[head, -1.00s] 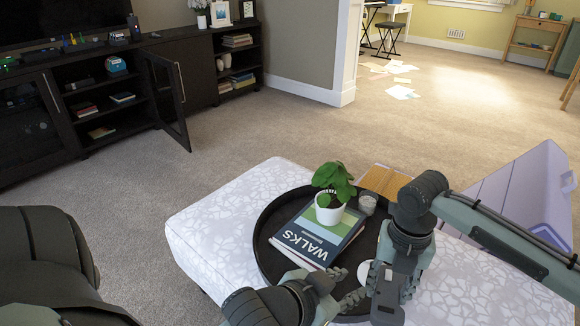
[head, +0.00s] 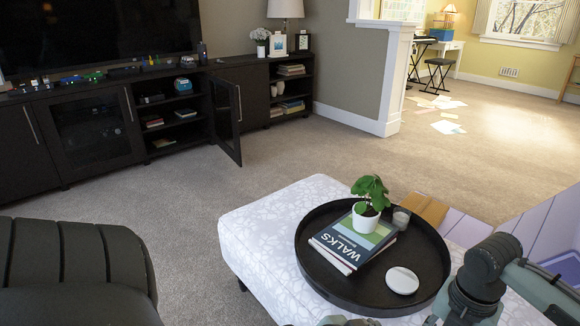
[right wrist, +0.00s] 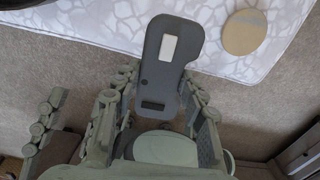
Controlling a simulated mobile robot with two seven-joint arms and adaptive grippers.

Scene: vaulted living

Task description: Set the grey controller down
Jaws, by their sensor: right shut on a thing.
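The grey controller (right wrist: 168,55) is a flat grey slab with a pale label, seen in the right wrist view. My right gripper (right wrist: 162,92) is shut on it, with fingers on both sides, and holds it beside the edge of the white patterned ottoman (right wrist: 120,38). In the head view the controller is out of sight and my right arm comes in at the lower right.
On the ottoman (head: 250,235) a round black tray (head: 432,262) holds books (head: 350,245), a potted plant (head: 367,215), a glass candle (head: 400,218) and a white disc (head: 402,280). A beige disc (right wrist: 244,33) lies on bare ottoman fabric. A dark armchair (head: 75,265) stands left.

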